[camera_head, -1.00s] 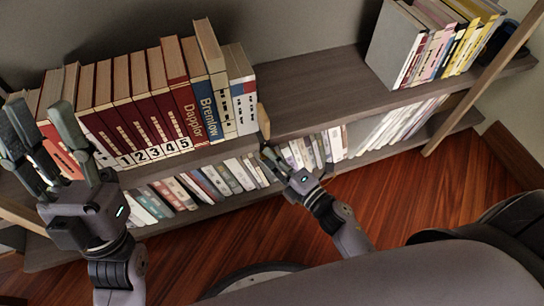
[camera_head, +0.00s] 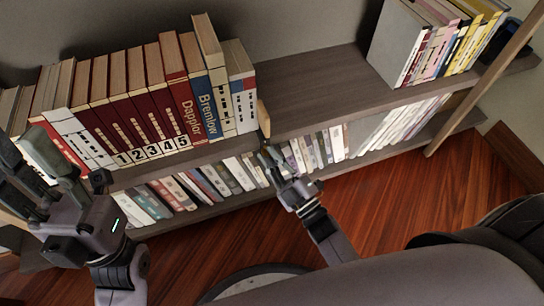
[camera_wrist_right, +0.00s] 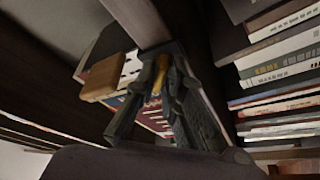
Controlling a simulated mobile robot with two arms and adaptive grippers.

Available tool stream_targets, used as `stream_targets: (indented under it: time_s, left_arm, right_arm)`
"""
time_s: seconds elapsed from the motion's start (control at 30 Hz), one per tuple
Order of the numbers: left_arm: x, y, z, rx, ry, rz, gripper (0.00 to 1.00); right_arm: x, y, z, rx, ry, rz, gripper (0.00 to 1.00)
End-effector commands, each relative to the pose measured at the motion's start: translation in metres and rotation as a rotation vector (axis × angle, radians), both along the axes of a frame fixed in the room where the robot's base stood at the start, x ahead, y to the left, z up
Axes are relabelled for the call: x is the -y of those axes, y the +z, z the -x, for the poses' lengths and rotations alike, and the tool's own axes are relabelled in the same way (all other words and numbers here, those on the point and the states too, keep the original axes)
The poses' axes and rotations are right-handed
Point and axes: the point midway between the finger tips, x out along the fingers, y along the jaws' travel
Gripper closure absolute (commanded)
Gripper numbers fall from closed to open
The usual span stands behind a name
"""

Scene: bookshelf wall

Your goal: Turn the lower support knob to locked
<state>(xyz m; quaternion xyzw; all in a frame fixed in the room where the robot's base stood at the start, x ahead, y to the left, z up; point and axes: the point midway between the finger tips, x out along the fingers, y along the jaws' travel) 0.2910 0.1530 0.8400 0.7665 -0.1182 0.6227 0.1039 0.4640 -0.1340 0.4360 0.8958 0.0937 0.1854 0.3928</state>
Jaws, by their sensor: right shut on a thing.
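My right gripper (camera_head: 271,158) is at the front edge of the upper shelf board, just below the end of the upper book row. In the right wrist view, my right gripper (camera_wrist_right: 160,88) is shut on a small brass-coloured knob (camera_wrist_right: 161,70). The fingers cover much of the knob, and any lock mark is not visible. In the head view the fingers and wrist hide the knob. My left gripper (camera_head: 42,165) is empty and open, with its fingers spread in front of the books at the left.
The upper shelf (camera_head: 315,85) holds numbered dark red books (camera_head: 130,115) and is bare in the middle. A small wooden piece (camera_head: 263,118) stands beside the last book. Books (camera_head: 215,180) line the lower shelf.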

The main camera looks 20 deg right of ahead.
Motion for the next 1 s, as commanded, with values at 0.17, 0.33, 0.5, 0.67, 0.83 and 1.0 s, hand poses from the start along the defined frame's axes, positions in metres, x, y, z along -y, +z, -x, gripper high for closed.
stream_targets:
  time_s: [0.17,0.33,0.5,0.67,0.83,1.0]
  left_arm:
    - [0.0002,-0.0001,-0.0001,-0.001,0.000,0.000,0.60]
    - [0.0001,0.0010,-0.0002,-0.001,0.000,0.000,0.60]
    - [0.0001,0.0028,-0.0002,-0.002,0.000,-0.001,0.60]
    - [0.0001,0.0048,-0.0003,-0.002,0.000,-0.001,0.60]
    - [0.0001,0.0067,-0.0002,-0.002,0.000,-0.001,0.60]
    - [0.0000,0.0079,-0.0002,-0.002,0.000,-0.001,0.60]
  right_arm:
    - [-0.0017,-0.0019,0.0004,-0.009,0.000,-0.170,1.00]
    - [-0.0022,-0.0024,0.0005,-0.015,0.001,-0.331,1.00]
    - [-0.0032,-0.0022,0.0004,-0.019,0.000,-0.487,1.00]
    - [-0.0041,-0.0025,0.0007,-0.024,0.001,-0.614,1.00]
    - [-0.0043,-0.0028,0.0008,-0.028,0.000,-0.722,1.00]
    - [-0.0044,-0.0027,0.0009,-0.030,0.000,-0.794,1.00]
